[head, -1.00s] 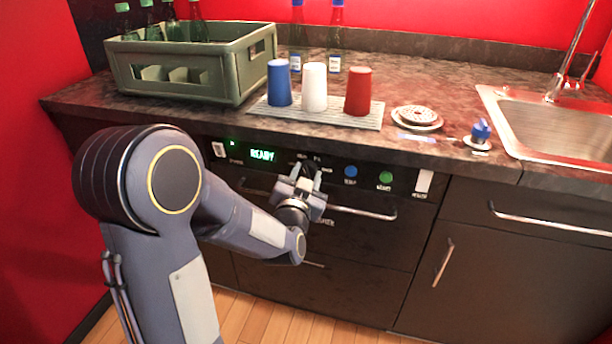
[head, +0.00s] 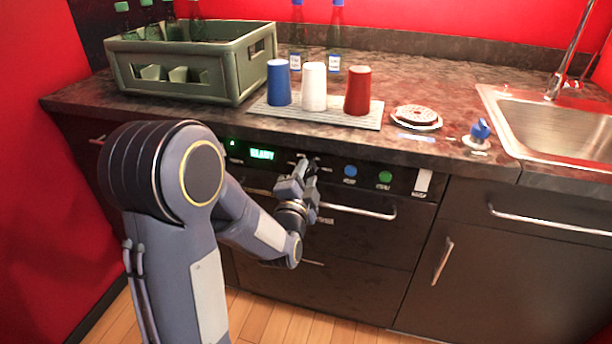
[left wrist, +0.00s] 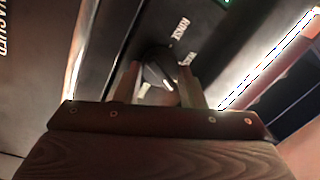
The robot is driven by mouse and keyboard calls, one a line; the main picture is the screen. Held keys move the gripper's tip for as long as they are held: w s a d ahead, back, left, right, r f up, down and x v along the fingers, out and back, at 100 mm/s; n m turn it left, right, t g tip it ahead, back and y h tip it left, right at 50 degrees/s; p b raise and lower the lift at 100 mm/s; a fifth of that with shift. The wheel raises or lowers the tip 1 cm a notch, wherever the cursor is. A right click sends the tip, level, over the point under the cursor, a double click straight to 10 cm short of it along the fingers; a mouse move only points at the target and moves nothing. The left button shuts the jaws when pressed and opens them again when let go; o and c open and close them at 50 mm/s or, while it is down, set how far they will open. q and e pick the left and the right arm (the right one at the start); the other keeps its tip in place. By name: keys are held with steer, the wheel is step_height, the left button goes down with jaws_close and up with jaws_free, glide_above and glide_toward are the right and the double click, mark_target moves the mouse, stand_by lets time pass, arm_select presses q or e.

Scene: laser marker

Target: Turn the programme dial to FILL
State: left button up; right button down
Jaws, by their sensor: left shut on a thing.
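The programme dial (left wrist: 158,76) is a dark round knob with a pale pointer mark, seen in the left wrist view. A label that looks like RINSE (left wrist: 181,28) is printed beside it; another short label near it is too small to read. My left gripper (left wrist: 160,88) is shut on the dial, one finger on each side. In the head view my left gripper (head: 307,168) is at the control panel, between the display and the blue button, and mostly hides the dial. The FILL mark cannot be made out. My right gripper is not in view.
The panel carries a green-lit display (head: 262,155), a blue button (head: 350,171) and a green button (head: 385,177). A drawer handle (head: 365,212) runs just below. Above, the counter holds a green crate (head: 240,68), cups on a ribbed mat (head: 370,122) and a sink.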

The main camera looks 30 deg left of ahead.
arm_select(q)
steer(key=shift+m, duration=0.3)
steer(key=o, duration=1)
steer(key=v, duration=0.7)
steer(key=shift+s, duration=0.4)
steer(key=shift+d+f, duration=0.1)
steer(key=shift+d, duration=0.05)
